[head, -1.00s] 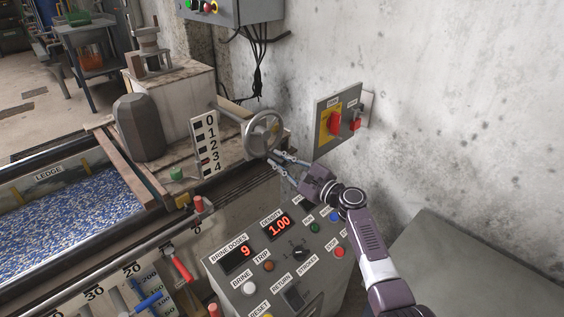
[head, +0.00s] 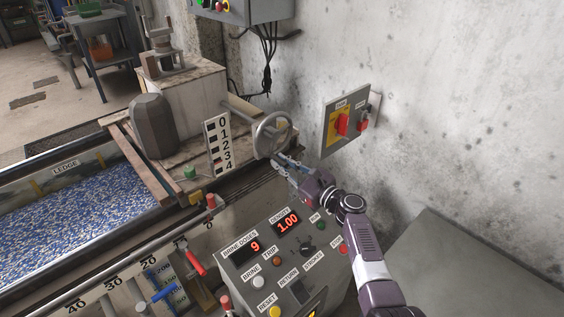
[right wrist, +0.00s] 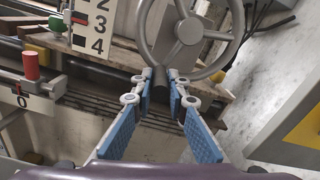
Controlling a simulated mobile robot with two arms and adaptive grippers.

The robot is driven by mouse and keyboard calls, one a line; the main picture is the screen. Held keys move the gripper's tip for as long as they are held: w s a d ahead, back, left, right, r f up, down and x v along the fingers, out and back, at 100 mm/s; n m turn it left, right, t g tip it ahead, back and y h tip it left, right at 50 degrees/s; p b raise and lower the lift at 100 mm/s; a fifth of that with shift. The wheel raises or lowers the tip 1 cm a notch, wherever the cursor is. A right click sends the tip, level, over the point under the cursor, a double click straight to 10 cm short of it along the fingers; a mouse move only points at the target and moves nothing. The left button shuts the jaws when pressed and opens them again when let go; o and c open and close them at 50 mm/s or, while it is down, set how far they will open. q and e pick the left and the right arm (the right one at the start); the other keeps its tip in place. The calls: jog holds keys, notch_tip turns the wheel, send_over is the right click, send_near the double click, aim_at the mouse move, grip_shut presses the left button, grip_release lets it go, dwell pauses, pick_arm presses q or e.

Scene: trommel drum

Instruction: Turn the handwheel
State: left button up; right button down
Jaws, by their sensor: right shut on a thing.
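The grey metal handwheel (head: 257,137) stands on a shaft beside the wooden block, close to the wall, in the head view. In the right wrist view its hub and spokes (right wrist: 190,31) show large and near. My right gripper (head: 282,161) reaches to the lower edge of the wheel. In the right wrist view its blue-padded fingers (right wrist: 160,86) are shut on a dark grip at the wheel's lower rim. The fingertips partly hide this grip. My left gripper is not in view.
A number plate (head: 218,146) marked 0 to 4 stands left of the wheel. A red-and-yellow switch panel (head: 343,124) is on the wall to the right. A control console (head: 265,272) with buttons and displays reading 9 and 1.00 stands below my right arm.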

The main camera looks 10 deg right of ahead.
jog(key=shift+a+f, duration=0.1)
jog(key=shift+a, duration=0.05)
jog(key=c, duration=1.9)
grip_release()
jog(key=v, duration=1.2)
